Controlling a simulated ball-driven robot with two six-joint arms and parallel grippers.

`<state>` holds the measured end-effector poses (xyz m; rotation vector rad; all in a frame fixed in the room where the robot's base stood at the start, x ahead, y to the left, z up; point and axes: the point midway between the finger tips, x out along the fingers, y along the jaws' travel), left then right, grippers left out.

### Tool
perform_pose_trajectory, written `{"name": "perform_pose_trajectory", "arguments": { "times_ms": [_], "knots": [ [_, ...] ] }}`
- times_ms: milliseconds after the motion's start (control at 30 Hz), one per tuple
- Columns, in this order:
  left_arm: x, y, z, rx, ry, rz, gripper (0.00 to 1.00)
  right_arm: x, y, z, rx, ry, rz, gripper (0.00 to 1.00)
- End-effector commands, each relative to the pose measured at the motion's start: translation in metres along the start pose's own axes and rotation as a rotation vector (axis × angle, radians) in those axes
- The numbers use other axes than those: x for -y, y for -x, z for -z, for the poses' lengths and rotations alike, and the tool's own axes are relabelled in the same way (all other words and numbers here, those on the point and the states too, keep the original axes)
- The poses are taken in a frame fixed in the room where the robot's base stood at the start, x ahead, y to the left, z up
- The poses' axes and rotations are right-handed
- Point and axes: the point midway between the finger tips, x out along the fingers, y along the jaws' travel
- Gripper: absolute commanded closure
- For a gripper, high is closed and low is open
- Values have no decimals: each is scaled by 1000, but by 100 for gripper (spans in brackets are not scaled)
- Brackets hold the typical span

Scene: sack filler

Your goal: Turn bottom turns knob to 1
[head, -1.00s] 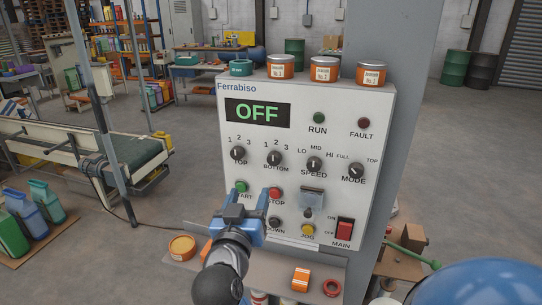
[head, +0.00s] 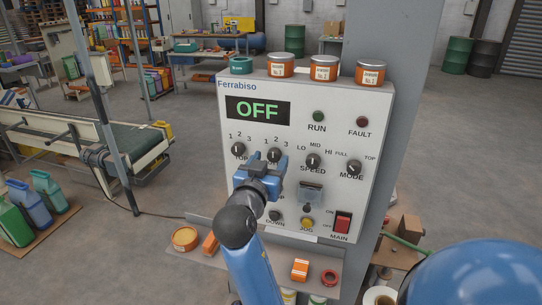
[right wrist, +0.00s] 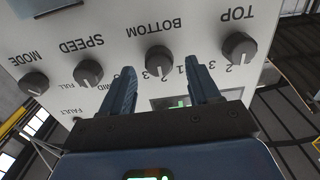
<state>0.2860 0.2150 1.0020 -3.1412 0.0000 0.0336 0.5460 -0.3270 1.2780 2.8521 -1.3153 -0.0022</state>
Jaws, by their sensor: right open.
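The bottom turns knob (head: 274,155) is a black dial on the white control panel (head: 375,215), under the numbers 1, 2 and 3. It also shows in the right wrist view (right wrist: 159,60), where the panel appears upside down. I cannot tell which number its pointer faces. My right gripper (head: 263,157) is open in front of the panel, just below and left of the knob in the head view. In the right wrist view its fingers (right wrist: 162,68) lie on either side of the knob in the picture, with no visible contact. My left gripper is out of view.
The top knob (head: 238,149) is close on the left and the speed knob (head: 313,160) on the right. The panel display (head: 258,110) reads OFF. Tins (head: 325,68) stand on top.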

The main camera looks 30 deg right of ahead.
Motion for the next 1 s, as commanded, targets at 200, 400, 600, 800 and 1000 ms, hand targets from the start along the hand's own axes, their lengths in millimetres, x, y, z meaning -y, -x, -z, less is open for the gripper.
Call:
{"name": "perform_pose_trajectory", "arguments": {
  "times_ms": [200,400,600,800,1000],
  "knots": [
    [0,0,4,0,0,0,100,0,-13,0,0,-1,0,39],
    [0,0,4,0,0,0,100,0,-14,0,0,-1,0,39],
    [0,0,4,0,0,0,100,0,-14,0,0,-1,0,54],
    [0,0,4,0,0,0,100,0,-14,0,-1,-1,0,85],
    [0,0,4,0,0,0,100,0,-14,0,-1,4,0,94]
  ]
}}
